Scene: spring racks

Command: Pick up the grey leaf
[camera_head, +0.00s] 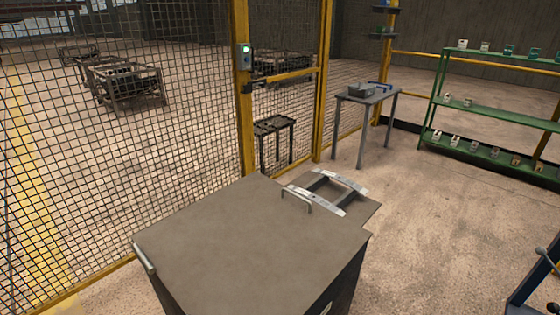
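Two long, slightly bowed light grey strips lie on a flat grey plate (364,211) at the far right corner of the big grey-topped bench. The farther grey strip (343,181) and the nearer grey strip (325,202) run roughly parallel, with dark pieces between them. Either may be the grey leaf; I cannot tell which. A bent silver handle (296,199) stands at the bench edge close to the nearer strip's left end.
The grey bench top (245,245) is bare. A yellow-framed mesh fence (180,130) runs behind it. A small table (367,95) with a grey box and blue item stands behind. A green rack (490,104) holds several small parts at right.

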